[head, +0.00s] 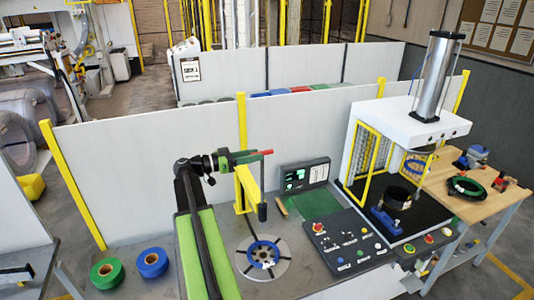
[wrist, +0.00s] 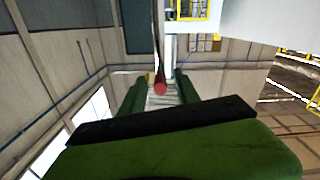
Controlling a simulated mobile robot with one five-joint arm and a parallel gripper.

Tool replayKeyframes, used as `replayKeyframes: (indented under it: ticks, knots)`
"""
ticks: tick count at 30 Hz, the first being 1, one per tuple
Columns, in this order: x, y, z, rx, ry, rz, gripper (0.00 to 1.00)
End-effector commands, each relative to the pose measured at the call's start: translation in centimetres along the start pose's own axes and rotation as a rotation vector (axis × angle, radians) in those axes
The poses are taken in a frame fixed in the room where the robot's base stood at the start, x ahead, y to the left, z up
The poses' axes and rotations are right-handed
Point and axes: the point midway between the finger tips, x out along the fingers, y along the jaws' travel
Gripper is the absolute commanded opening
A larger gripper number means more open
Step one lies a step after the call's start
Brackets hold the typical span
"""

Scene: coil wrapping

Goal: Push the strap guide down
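The strap guide is a yellow arm (head: 249,186) on a yellow post, slanting down to a dark end piece above the round turntable. A red handle (head: 262,153) sticks out at its top. My green gripper (head: 243,157) is at the top of the guide, level with the red handle. In the wrist view my two green fingers (wrist: 160,92) stand apart, with the handle's round red end (wrist: 160,88) between them and gaps on both sides. I cannot tell whether either finger touches it. A blue coil (head: 263,252) lies on the turntable (head: 243,264) below.
Green tape (head: 106,272) and blue tape (head: 151,262) rolls lie on the table at left. A control panel (head: 346,241) and a white press (head: 408,120) stand at right. A grey partition (head: 150,165) with yellow posts runs behind.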

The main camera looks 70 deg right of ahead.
Motion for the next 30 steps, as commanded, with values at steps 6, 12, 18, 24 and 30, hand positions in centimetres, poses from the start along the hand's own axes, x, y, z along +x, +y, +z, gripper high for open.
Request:
replayKeyframes:
  ticks: [6, 12, 18, 24, 30]
  knots:
    - [4.1, 0.0, 0.0, 0.000, -0.001, 0.001, 0.38]
    - [5.4, 0.0, 0.0, 0.000, -0.001, 0.001, 0.38]
    - [5.4, 0.0, 0.0, 0.000, -0.001, 0.000, 0.38]
    - [5.4, 0.0, 0.0, 0.000, -0.001, 0.001, 0.14]
    - [5.4, 0.0, 0.0, 0.000, -0.001, 0.001, 0.00]
